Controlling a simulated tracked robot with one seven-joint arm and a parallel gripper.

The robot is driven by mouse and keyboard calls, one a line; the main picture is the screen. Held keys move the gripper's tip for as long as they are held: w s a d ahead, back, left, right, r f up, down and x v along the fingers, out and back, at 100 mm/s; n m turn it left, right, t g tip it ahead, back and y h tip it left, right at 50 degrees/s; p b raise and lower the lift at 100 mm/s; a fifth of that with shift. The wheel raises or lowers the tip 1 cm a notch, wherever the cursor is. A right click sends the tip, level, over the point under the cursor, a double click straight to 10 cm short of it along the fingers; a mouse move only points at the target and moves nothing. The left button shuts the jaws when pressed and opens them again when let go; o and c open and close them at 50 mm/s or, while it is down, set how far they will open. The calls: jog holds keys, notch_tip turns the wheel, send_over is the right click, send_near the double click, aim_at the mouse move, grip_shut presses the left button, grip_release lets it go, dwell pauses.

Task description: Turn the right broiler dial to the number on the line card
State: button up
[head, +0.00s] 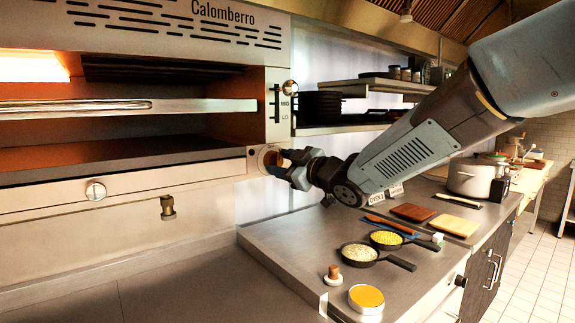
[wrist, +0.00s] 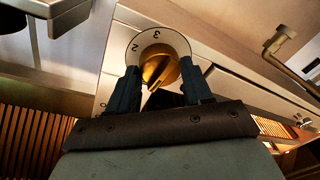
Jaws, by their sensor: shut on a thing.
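The broiler (head: 110,188), marked Calomberro, fills the left of the head view. Its right dial (head: 268,153) is at the right end of the lower front panel, partly hidden by my gripper (head: 281,163). In the wrist view the dial's white ring (wrist: 171,37) shows a 2 and a 3, with the 3 near the top. My gripper (wrist: 160,70) is shut on the brass knob (wrist: 157,62) at the ring's centre, one finger on each side. The ring's lower part is hidden. Small cards (head: 377,199) stand on the counter; I cannot read them surely.
The left dial (head: 96,190) and a brass fitting (head: 168,207) are on the broiler's front. The counter (head: 285,243) below my arm holds two small pans (head: 360,253), a yellow-topped tin (head: 366,298) and boards (head: 413,212). A shelf with dark pans (head: 318,106) is behind.

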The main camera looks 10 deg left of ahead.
jog(key=m, duration=0.4)
jog(key=shift+a+y, duration=0.15)
jog(key=shift+y, duration=0.15)
jog(key=shift+m+t, duration=0.5)
jog(key=shift+m, duration=1.7)
jog(key=o, duration=1.1)
jog(key=shift+c, duration=0.2)
jog(key=shift+f, duration=0.1)
jog(key=v, duration=1.4)
